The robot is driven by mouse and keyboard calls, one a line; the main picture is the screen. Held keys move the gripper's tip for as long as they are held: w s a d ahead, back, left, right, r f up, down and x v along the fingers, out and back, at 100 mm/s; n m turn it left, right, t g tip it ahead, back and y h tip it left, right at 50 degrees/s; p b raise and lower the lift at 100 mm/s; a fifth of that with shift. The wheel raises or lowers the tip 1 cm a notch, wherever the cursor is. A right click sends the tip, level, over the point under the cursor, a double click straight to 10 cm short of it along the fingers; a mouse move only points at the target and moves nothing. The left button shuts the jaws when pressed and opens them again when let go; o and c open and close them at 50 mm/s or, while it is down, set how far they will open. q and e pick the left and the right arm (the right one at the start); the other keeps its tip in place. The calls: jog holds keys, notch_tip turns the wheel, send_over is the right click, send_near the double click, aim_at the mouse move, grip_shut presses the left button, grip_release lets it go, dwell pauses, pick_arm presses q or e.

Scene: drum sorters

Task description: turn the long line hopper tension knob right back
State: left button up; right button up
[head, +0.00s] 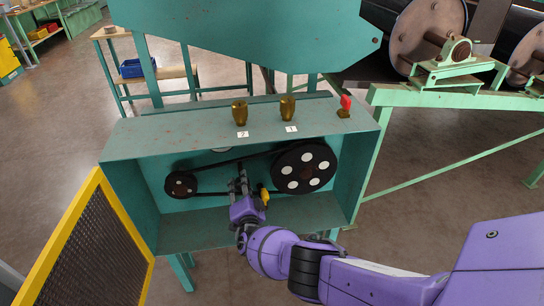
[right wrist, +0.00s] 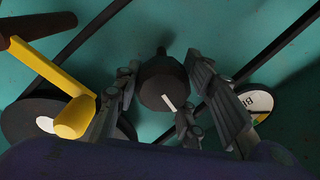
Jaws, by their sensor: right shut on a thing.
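A dark round knob (right wrist: 163,84) with a white mark on its face shows in the middle of the right wrist view, against the teal back wall of the housing. My right gripper (right wrist: 164,92) has its fingers on both sides of the knob and is shut on it. In the head view my right gripper (head: 241,178) reaches into the open teal housing (head: 135,148), between the small pulley (head: 181,185) and the large pulley (head: 304,168). The knob cannot be made out clearly there behind the fingers. My left gripper is not in view.
A yellow handle (head: 264,194) sits just right of my right gripper; it also shows in the right wrist view (right wrist: 72,116). A black belt joins the pulleys. Two amber cups (head: 240,113) and a red switch (head: 346,102) stand on top. A yellow mesh guard (head: 92,245) stands open at left.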

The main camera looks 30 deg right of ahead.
jog(key=shift+s+f, duration=0.1)
jog(key=shift+f, duration=0.15)
jog(key=o, duration=1.1)
jog(key=shift+r, duration=0.2)
jog(key=shift+s+a+f, duration=0.15)
jog(key=shift+s, duration=0.4)
jog(key=v, duration=1)
jog(key=shift+s, duration=0.4)
